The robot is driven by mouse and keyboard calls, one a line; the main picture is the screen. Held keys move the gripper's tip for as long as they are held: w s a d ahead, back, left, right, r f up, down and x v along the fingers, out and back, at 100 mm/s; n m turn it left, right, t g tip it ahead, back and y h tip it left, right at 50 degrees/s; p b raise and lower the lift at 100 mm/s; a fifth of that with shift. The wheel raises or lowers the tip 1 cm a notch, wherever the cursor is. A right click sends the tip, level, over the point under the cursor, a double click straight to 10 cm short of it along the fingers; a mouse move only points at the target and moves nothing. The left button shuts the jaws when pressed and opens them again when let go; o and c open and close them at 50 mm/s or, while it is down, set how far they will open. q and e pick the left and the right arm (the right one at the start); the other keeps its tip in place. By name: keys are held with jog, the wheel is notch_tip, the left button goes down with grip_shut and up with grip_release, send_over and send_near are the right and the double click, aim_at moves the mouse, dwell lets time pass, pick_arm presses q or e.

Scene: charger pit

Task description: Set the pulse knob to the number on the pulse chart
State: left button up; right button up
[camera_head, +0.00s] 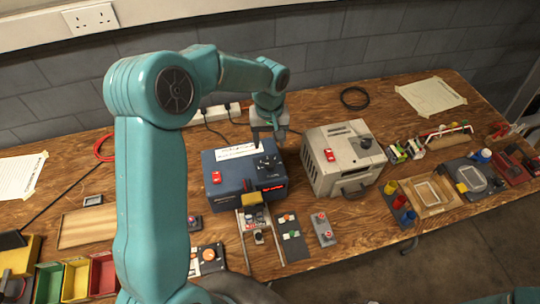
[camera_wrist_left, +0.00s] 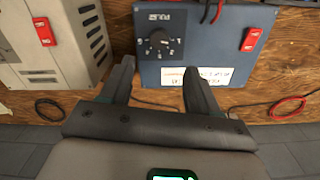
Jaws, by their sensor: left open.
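The pulse knob (camera_wrist_left: 159,41) is a black dial on a dark plate with white marks, on top of the blue charger (camera_head: 228,185). In the head view the knob (camera_head: 267,162) is just below my left gripper (camera_head: 267,136). In the left wrist view my left gripper (camera_wrist_left: 158,75) is open, with its two fingers apart and the knob beyond and between their tips, nothing held. The knob's exact setting is too small to read. Taped papers lie at the left (camera_head: 20,176) and back right (camera_head: 432,95); I cannot tell which is the pulse chart. My right gripper is not in view.
A grey charger (camera_head: 318,150) stands right of the blue one. A red switch (camera_wrist_left: 254,40) and white label (camera_wrist_left: 187,76) are on the blue charger's top. Cables trail behind. Small parts and coloured bins (camera_head: 75,279) crowd the bench front.

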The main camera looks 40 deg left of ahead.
aim_at(270, 162)
pick_arm(q)
notch_tip(270, 162, down, 9)
jog(key=shift+f+p, duration=0.15)
jog(key=shift+p, duration=0.6)
jog(key=shift+w+f, duration=0.1)
jog(key=shift+f, duration=0.2)
jog(key=shift+d+r, duration=0.15)
jog(key=c, duration=1)
